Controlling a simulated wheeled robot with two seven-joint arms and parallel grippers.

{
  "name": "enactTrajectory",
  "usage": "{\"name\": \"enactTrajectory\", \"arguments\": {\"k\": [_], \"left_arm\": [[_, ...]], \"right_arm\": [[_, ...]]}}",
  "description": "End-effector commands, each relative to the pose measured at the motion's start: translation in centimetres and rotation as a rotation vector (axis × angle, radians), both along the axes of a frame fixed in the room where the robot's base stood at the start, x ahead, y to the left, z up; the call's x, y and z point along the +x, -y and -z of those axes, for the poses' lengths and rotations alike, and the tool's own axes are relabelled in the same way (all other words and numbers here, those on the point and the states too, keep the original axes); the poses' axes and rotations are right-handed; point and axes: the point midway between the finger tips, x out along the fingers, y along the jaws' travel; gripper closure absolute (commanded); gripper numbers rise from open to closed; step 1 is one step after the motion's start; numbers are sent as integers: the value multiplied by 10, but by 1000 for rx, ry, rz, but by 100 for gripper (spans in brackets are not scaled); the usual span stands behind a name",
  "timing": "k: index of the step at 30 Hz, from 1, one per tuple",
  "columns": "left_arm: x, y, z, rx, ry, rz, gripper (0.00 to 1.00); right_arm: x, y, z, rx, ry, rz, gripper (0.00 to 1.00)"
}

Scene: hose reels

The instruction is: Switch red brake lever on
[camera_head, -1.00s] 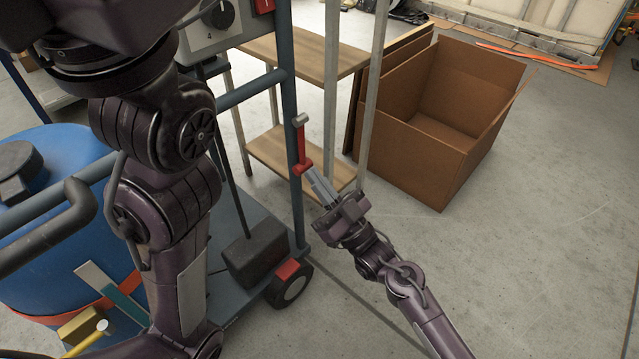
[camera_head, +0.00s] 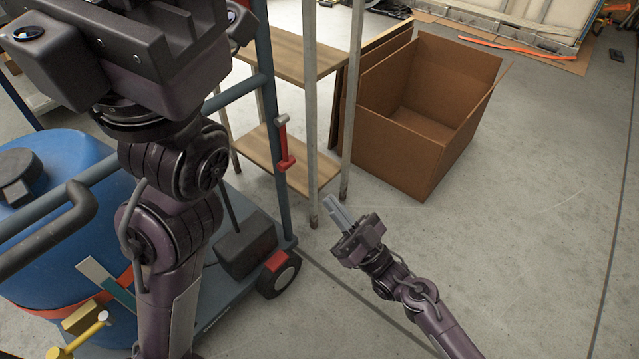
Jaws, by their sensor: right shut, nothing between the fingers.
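The red brake lever (camera_head: 284,145) is on the blue upright post (camera_head: 270,100) of a cart. It points roughly upright, with a grey tip at its top end and a red foot at its lower end. My right gripper (camera_head: 333,209) is below and to the right of the lever, apart from it, with its fingers together and nothing between them. My left arm rises large on the left of the view, with the left gripper's dark body (camera_head: 110,40) at the top; its fingertips are not clearly seen.
The cart carries a blue barrel (camera_head: 70,180) and has a wheel (camera_head: 279,276) near the lever's post. A wooden shelf (camera_head: 290,165) with grey posts stands behind the lever. An open cardboard box (camera_head: 400,165) stands to the right.

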Motion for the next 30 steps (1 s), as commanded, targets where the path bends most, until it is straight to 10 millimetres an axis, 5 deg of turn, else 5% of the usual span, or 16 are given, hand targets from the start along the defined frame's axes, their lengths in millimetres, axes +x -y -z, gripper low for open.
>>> {"name": "enactTrajectory", "arguments": {"k": [9,25,30], "left_arm": [[3,4,1,9,-14,15,64],[2,3,1,8,-13,15,64],[6,3,0,8,-29,16,64]], "right_arm": [[-17,23,20,-1,-1,0,100],[-18,24,21,0,0,0,100],[-20,20,-3,21,31,7,100]]}}
